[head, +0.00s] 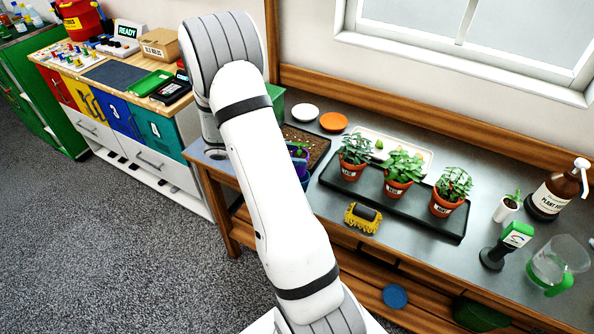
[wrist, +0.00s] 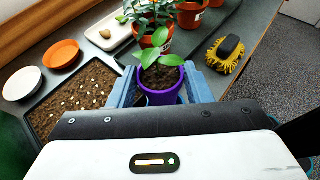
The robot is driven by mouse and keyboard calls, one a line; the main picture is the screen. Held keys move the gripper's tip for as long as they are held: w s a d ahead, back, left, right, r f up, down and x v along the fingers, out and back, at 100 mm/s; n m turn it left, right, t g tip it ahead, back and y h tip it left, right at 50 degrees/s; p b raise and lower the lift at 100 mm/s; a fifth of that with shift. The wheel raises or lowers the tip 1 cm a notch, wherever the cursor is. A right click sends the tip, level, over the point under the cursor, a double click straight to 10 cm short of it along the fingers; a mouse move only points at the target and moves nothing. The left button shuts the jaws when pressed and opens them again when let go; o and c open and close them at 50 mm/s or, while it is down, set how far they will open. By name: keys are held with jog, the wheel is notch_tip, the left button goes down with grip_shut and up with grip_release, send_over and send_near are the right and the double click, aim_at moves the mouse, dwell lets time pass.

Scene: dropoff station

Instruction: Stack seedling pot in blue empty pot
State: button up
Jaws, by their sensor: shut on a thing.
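The seedling pot (wrist: 162,84) is purple, with dark soil and a green leafy seedling. In the wrist view it stands upright between the two blue fingers of my gripper (wrist: 160,88), which is shut on it. In the head view the purple pot (head: 297,152) shows just right of my arm, which hides part of it and most of my gripper. A blue rounded shape (head: 305,179), likely the blue pot, shows just below it. I cannot tell whether the purple pot sits inside it or above it.
A seed tray (wrist: 72,100) lies beside the gripper, with white (head: 305,113) and orange (head: 333,122) saucers behind. Several terracotta potted plants stand on a black tray (head: 345,187). A yellow brush (head: 362,217) lies near the bench's front edge.

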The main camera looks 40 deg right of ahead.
notch_tip(320, 180, down, 6)
jog(key=shift+r+p, duration=0.1)
jog(key=shift+p, duration=0.4)
jog(key=shift+f, duration=0.2)
jog(key=shift+f+b, duration=0.35)
jog(key=o, duration=1)
jog(key=shift+r, duration=0.15)
